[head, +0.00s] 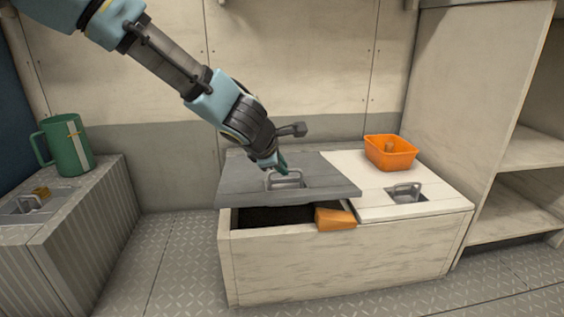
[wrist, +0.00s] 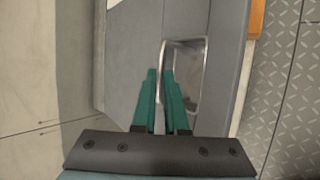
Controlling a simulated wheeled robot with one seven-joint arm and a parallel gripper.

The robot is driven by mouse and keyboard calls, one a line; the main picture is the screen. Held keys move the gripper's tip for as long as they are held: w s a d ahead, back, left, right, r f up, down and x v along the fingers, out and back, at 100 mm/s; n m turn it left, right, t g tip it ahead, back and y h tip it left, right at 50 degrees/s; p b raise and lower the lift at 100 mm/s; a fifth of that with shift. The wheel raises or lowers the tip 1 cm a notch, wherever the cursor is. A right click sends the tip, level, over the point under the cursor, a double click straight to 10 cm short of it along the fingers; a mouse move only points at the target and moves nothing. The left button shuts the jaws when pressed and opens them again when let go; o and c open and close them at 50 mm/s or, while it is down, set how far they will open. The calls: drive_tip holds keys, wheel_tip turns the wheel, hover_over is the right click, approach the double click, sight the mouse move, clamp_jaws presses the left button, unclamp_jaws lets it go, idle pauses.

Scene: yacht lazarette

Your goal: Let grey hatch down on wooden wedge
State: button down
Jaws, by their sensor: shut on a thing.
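The grey hatch (head: 240,180) lies at a slight tilt over the left opening of the pale wooden locker, its front edge raised above the rim. The orange-brown wooden wedge (head: 335,219) sits on the front rim under the hatch's front right part; I cannot tell whether the two touch. My gripper (head: 282,167) is shut on the hatch's metal handle (head: 285,180). In the wrist view, the green fingers (wrist: 161,85) close around one side of the handle (wrist: 188,43), and a strip of the wedge (wrist: 257,18) shows beyond the hatch's edge.
The locker's white right hatch (head: 345,168) is shut and has its own recessed handle (head: 404,192). An orange bin (head: 390,152) stands on it. A green mug (head: 68,146) stands on the left bench (head: 70,205). Shelves (head: 530,150) rise at the right. The dark opening shows below the grey hatch.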

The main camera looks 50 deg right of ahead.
drive_tip(key=c, duration=1.5)
unclamp_jaws()
drive_tip(key=shift+s+a+f, duration=0.1)
drive_tip(key=shift+f, duration=0.1)
drive_tip(key=shift+c, duration=0.2)
drive_tip(key=o, duration=0.6)
drive_tip(key=shift+p+v, duration=2.45)
drive_tip(key=shift+v, duration=2.95)
